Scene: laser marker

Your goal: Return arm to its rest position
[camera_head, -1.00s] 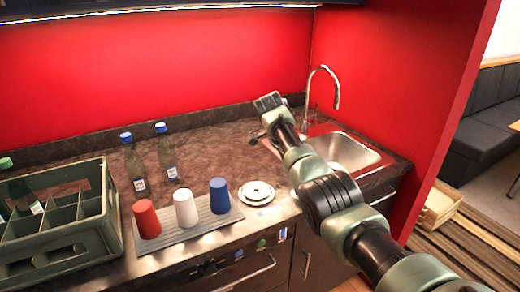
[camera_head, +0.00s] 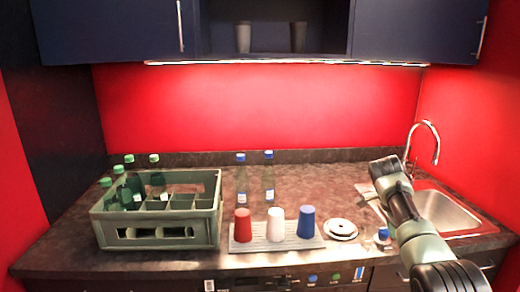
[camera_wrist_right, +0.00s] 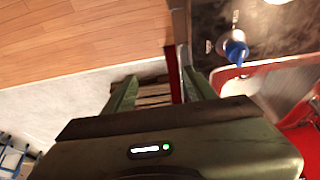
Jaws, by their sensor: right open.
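My right arm comes in from the right in the head view, its gripper (camera_head: 385,166) held above the counter near the sink's left side. In the right wrist view the two fingers of this gripper (camera_wrist_right: 160,92) are apart, with nothing between them. A blue-capped bottle (camera_head: 383,236) stands by the counter's front edge, partly hidden by my arm. Its blue cap (camera_wrist_right: 236,50) also shows in the right wrist view, to the right of the fingers and apart from them. My left gripper is in no view.
The sink (camera_head: 448,213) and its tap (camera_head: 432,140) are close to the right arm. A white plate stack (camera_head: 341,228), red (camera_head: 242,225), white (camera_head: 276,224) and blue (camera_head: 306,222) cups on a mat, two bottles (camera_head: 268,180) and a green crate (camera_head: 160,232) occupy the counter.

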